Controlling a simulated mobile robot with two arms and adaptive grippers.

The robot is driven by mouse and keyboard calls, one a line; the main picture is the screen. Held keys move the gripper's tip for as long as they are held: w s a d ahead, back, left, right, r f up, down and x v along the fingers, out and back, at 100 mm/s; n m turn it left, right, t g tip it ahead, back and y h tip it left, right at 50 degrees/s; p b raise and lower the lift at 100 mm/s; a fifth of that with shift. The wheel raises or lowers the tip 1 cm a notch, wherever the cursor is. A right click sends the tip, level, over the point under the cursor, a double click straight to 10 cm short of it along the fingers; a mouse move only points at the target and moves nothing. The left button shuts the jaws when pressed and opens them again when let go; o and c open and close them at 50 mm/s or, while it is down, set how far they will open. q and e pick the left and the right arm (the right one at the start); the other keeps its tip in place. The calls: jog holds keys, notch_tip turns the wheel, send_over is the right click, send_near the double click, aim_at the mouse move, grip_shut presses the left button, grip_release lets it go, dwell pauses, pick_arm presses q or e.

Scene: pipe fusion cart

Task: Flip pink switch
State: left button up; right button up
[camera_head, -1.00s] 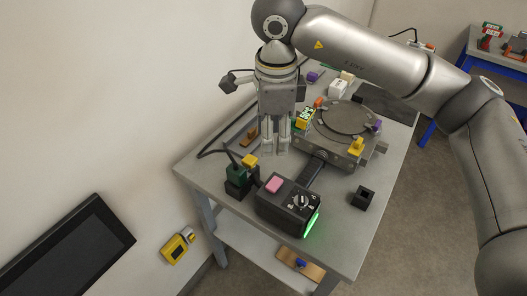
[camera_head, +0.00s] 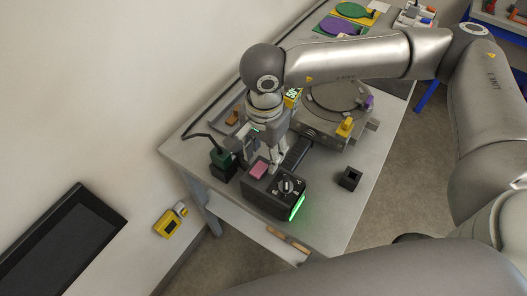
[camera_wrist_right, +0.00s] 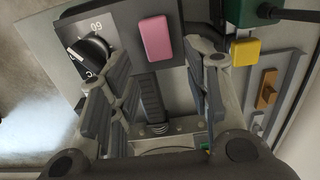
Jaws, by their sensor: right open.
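The pink switch (camera_head: 258,170) is a pink rocker on top of a black control box (camera_head: 268,200) with a dial (camera_head: 286,187) and a green glowing side. My right gripper (camera_head: 273,168) is pointed down just behind the box, close to the switch. In the right wrist view the pink switch (camera_wrist_right: 156,38) shows ahead, between and beyond the two fingers of my right gripper (camera_wrist_right: 165,75). The fingers are spread wide and empty. I cannot tell if a fingertip touches the box. My left gripper is not in view.
A dark green block with a cable (camera_head: 220,158) stands left of the box. A round grey plate fixture (camera_head: 335,100) with a yellow knob (camera_head: 345,127) is behind. A small black open block (camera_head: 350,178) sits to the right. The table's front right is clear.

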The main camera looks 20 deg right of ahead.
jog(key=shift+f, duration=1.05)
grip_shut()
dwell(0.5)
grip_release()
jog(key=shift+r, duration=0.1)
notch_tip(320, 180, up, 12)
dwell(0.5)
